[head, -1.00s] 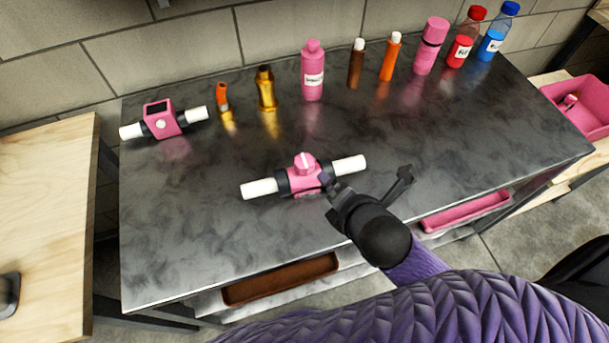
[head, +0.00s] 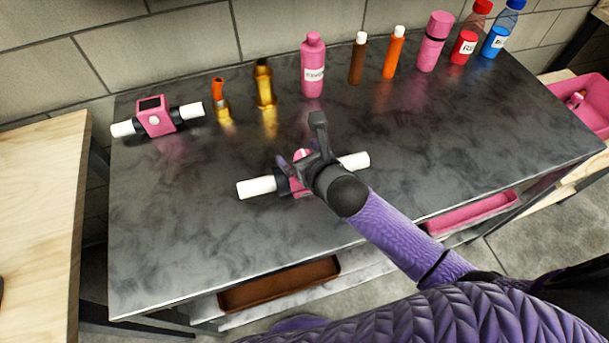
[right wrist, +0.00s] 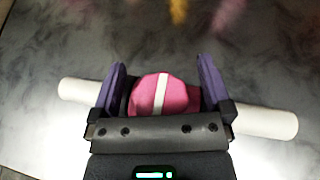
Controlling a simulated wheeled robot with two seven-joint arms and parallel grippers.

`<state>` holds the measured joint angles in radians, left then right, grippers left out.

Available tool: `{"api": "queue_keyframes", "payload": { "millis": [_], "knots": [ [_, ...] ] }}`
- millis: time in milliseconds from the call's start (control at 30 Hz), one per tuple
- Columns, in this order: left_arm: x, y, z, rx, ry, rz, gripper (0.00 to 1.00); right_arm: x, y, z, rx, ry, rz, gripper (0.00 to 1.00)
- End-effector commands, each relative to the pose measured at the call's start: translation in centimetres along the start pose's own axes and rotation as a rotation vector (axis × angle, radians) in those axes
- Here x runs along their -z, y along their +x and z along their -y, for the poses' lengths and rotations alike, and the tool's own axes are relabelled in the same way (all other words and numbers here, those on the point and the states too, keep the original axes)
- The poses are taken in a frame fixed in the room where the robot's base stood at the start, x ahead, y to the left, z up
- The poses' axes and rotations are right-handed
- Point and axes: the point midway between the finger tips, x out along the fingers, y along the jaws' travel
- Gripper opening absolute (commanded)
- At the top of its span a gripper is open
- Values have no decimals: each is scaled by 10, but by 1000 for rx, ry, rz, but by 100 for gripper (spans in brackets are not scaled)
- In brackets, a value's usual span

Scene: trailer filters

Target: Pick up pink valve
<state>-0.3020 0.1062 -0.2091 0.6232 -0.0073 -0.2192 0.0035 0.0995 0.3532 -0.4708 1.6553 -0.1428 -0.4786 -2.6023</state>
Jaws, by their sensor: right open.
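The pink valve (head: 299,186) with white pipe ends lies on the dark table (head: 180,235), mostly covered by my right gripper (head: 301,142) in the head view. In the right wrist view, the valve's round pink knob (right wrist: 165,97) with a white stripe sits between the two fingers of the right gripper (right wrist: 163,85). The fingers are open, one on each side of the knob, with a small gap at the right; contact on the left is hard to tell. My left gripper does not show.
A pink meter (head: 155,117) with white pipe ends lies at the table's back left. Brass fittings (head: 264,86), a pink bottle (head: 313,68) and several other containers line the back edge. A pink bin (head: 590,110) is at the far right. The table's front left is clear.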

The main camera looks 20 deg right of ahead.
Motion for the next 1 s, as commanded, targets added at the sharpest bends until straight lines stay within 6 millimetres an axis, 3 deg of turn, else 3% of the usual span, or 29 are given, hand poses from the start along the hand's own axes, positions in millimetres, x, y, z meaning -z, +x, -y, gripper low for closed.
{"api": "queue_keyframes", "payload": {
  "millis": [67, 533, 1000],
  "knots": [
    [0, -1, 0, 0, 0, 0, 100, -1, -1, 0, 0, 0, 0, 100],
    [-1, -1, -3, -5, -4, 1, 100, 0, -1, 0, 0, 0, -1, 3],
    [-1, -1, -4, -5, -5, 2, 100, -1, -1, 0, 0, 0, 0, 0]
  ]
}}
